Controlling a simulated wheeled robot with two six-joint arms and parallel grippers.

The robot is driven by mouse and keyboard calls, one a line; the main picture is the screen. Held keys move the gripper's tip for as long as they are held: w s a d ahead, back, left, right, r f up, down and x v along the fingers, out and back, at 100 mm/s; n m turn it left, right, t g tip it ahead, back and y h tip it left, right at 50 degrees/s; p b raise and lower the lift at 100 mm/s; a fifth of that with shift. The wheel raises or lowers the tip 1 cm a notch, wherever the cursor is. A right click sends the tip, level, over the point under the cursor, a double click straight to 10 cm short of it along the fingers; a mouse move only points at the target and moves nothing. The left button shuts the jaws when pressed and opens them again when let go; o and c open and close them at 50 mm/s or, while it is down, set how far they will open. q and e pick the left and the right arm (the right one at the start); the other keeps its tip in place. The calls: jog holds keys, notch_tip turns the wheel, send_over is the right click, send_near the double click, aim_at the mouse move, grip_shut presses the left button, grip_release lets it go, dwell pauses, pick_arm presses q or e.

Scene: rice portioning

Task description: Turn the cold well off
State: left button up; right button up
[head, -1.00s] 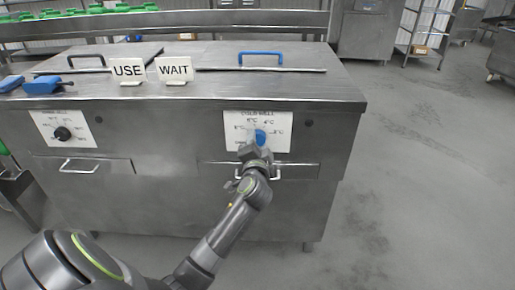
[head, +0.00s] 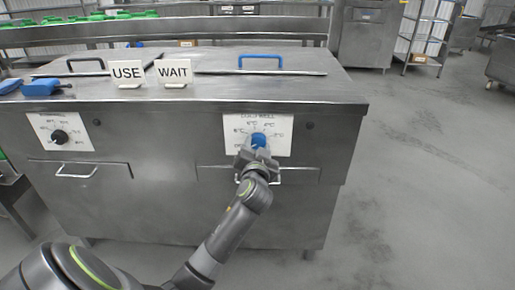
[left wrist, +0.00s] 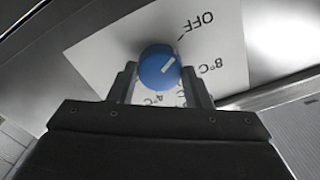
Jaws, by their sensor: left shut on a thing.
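The blue cold well knob (head: 258,140) sits on a white dial plate (head: 280,124) on the front of the steel counter. My left gripper (head: 257,153) is at the knob from below. In the left wrist view the blue knob (left wrist: 157,67) stands between the two fingers (left wrist: 160,82), which are shut on it. The knob's white pointer line aims up and right, between the OFF mark and the 8°C mark. The lower part of the dial is partly hidden by the gripper. My right gripper is not in view.
A second dial with a black knob (head: 60,136) is on the counter's left side. Drawer handles (head: 77,171) sit below the dials. USE (head: 127,70) and WAIT (head: 174,70) signs stand on the counter top (head: 215,95). Open floor (head: 420,200) lies to the right.

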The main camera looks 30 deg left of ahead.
pick_arm(q)
jog(key=o, duration=1)
jog(key=shift+s+f, duration=0.1)
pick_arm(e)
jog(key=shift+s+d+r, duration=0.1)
